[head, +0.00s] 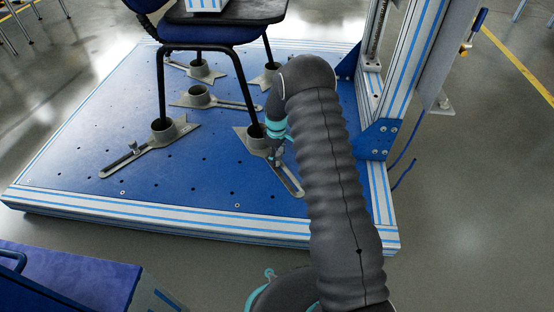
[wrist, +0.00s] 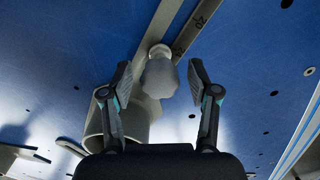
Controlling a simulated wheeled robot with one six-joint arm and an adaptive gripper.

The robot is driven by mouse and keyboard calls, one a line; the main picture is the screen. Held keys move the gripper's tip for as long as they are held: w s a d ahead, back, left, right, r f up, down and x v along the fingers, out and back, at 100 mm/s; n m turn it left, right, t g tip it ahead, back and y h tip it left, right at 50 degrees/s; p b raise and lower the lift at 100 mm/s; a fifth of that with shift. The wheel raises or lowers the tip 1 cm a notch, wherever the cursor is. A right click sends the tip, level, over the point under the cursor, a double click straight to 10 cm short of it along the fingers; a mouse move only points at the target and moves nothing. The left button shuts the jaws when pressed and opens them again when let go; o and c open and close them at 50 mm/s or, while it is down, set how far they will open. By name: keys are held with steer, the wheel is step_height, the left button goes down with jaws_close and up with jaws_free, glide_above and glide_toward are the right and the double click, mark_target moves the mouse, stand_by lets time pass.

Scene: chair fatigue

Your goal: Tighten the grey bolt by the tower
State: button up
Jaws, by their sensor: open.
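The grey bolt (wrist: 160,78) has a rounded head and stands at the slotted arm of a grey clamp foot (wrist: 178,22). My gripper (wrist: 159,72) is open in the wrist view, with one finger on each side of the bolt head and a visible gap on both sides. In the head view the clamp foot (head: 289,181) lies nearest the tower (head: 393,75), under a chair leg. There my gripper (head: 276,148) points down over it, and my arm hides part of the area. The bolt is too small and covered to make out clearly in the head view.
The foot's round socket (wrist: 122,118) stands close by the left finger. A blue chair (head: 205,33) stands on the blue platform (head: 80,120), its legs in several sockets. Another clamp foot (head: 130,160) with a bolt lies to the left. The platform's front is bare.

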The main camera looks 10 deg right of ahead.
steer(key=shift+n, duration=0.4)
steer(key=n, duration=0.3)
steer(key=shift+n, duration=0.3)
steer(key=n, duration=0.4)
stand_by(0.4)
jaws_close()
steer(key=shift+m, duration=2)
